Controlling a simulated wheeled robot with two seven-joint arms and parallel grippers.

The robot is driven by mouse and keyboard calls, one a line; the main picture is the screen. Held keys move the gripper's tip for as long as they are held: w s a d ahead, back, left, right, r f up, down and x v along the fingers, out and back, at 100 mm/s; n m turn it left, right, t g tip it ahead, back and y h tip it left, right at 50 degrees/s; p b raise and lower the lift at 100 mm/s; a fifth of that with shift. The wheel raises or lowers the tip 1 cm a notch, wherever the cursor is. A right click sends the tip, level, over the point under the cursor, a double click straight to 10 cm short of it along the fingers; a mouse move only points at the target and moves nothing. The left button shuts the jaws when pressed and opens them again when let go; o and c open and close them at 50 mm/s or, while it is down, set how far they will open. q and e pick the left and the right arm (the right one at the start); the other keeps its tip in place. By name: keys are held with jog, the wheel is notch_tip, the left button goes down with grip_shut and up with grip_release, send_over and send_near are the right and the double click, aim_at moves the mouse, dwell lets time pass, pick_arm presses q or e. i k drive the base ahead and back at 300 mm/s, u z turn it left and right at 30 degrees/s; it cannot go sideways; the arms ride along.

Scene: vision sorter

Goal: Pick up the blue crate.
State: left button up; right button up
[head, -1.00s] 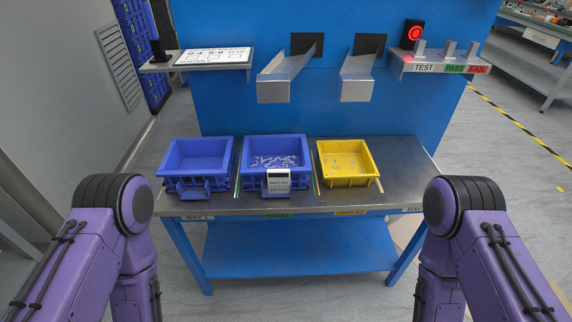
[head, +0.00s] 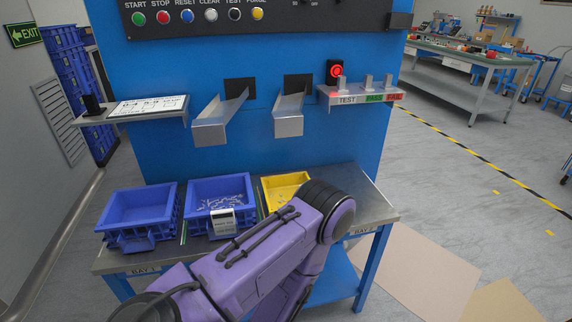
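Two blue crates stand side by side on the steel bench top in the head view. The left blue crate (head: 160,229) looks empty. The second blue crate (head: 197,222) holds many small pale parts and has a white label card (head: 223,221) at its front. Both crates sit upright on the bench. One of my purple arms comes in from the lower left and crosses in front of the bench; its bent joint hides part of the bench's right side. Neither gripper shows.
A yellow bin (head: 271,200), partly hidden by my arm, stands right of the crates. Two metal chutes (head: 211,131) (head: 289,124) and a TEST/PASS/FAIL shelf (head: 360,97) jut out above the bench. Open floor lies to the right, with cardboard-coloured sheets (head: 415,275).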

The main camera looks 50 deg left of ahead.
aim_at(204, 195)
jog(key=z, duration=0.1)
jog(key=i, duration=1.45)
jog(key=u, duration=2.4)
